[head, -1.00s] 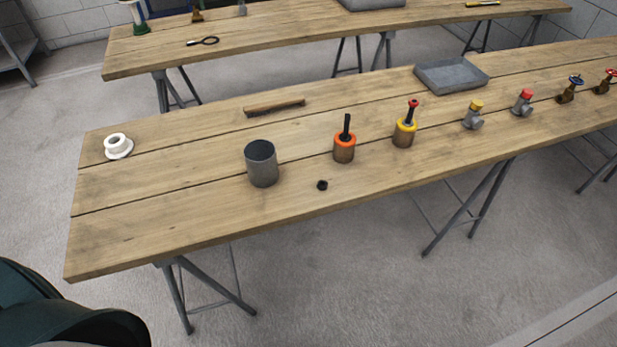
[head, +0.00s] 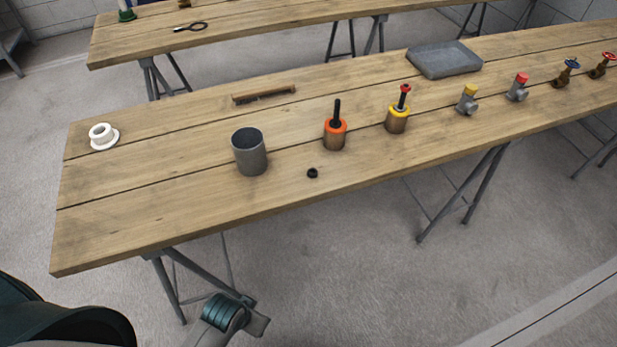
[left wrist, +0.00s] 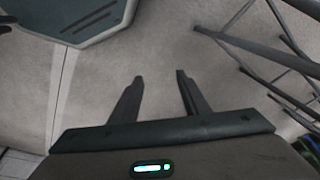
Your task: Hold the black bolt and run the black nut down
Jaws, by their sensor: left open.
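The black bolt (head: 337,108) stands upright in a brown holder with an orange collar (head: 335,135) on the near bench. The black nut (head: 312,173) lies on the bench top, in front of that holder and slightly left, near the front edge. My left gripper (left wrist: 160,78) is open and empty in the left wrist view, with only bare floor between its fingers. It is away from the bolt and nut, which do not show in that view. Part of my arm shows low in the head view, below the bench edge. My right gripper is not in view.
A grey cup (head: 250,155) stands left of the nut. A yellow-collared holder with a red-headed bolt (head: 397,120) stands to the right, then several valves. A brush (head: 263,94), white flanged part (head: 102,137) and grey tray (head: 445,60) lie around. Trestle legs (left wrist: 265,50) are near my left gripper.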

